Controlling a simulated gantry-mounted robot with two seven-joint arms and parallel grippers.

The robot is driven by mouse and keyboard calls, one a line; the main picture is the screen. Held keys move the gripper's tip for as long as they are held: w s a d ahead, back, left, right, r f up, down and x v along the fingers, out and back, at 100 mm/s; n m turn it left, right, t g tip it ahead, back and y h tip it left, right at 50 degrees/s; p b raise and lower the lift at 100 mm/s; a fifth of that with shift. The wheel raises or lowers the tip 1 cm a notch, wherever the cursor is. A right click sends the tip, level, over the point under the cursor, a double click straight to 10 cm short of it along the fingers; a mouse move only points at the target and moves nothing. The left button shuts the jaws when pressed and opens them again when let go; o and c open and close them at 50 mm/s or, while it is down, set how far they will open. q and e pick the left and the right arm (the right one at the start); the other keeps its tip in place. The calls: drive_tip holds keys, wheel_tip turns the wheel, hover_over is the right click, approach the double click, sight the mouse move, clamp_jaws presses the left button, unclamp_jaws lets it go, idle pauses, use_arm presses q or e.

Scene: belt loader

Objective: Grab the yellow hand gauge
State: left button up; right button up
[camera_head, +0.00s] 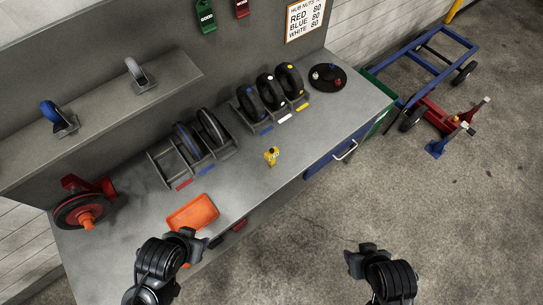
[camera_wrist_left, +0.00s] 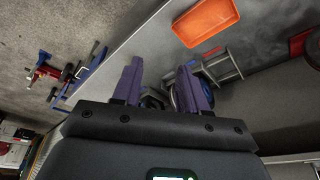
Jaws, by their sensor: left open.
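An orange tray (camera_head: 193,213) lies on the bench (camera_head: 238,190) between my left gripper and the gauge's side. Racks with wheels (camera_head: 213,127) stand behind. A round dark plate (camera_head: 328,77) is at the far right end.

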idle(0.4)
use_arm(q)
drive_tip(key=o, duration=0.4)
